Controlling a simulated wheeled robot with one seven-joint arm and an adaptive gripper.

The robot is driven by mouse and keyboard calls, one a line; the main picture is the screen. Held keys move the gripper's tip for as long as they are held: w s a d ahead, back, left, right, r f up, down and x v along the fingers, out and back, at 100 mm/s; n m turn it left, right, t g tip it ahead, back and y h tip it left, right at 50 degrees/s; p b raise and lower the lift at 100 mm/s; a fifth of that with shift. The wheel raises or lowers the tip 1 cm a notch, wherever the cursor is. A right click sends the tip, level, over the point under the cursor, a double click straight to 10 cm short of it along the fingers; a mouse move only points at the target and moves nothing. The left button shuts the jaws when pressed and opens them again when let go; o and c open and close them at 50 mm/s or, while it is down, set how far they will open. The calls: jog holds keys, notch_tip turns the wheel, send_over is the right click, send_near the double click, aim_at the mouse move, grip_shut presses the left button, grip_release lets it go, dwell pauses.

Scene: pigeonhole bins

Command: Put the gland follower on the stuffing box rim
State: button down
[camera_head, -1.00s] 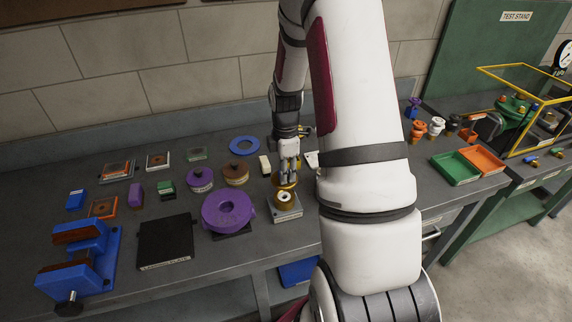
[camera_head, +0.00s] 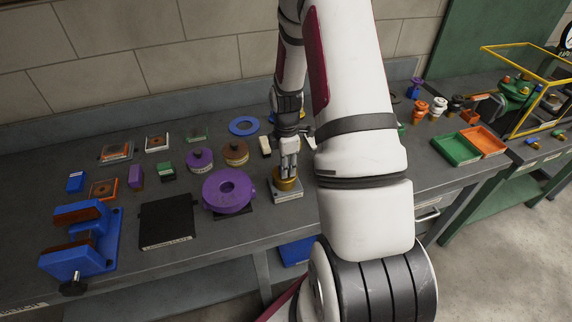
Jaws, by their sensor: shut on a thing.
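My gripper (camera_head: 289,174) points down, shut on a gold-coloured ring-like piece that I take for the gland follower (camera_head: 287,185). The follower is over the stuffing box (camera_head: 288,197), a small unit on a pale square base with a label on its front. The follower and fingers hide the box's rim and bore. I cannot tell whether the follower touches the rim or hangs just above it.
A large purple ring (camera_head: 229,190) stands close to the left of the stuffing box. A black plate (camera_head: 166,221) and blue vise (camera_head: 80,240) lie further left. A blue ring (camera_head: 244,125) and cream block (camera_head: 265,145) lie behind.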

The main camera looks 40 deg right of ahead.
jog(key=shift+f, duration=0.35)
dwell(0.4)
jog(key=c, duration=1.3)
grip_release()
notch_tip(320, 180, up, 12)
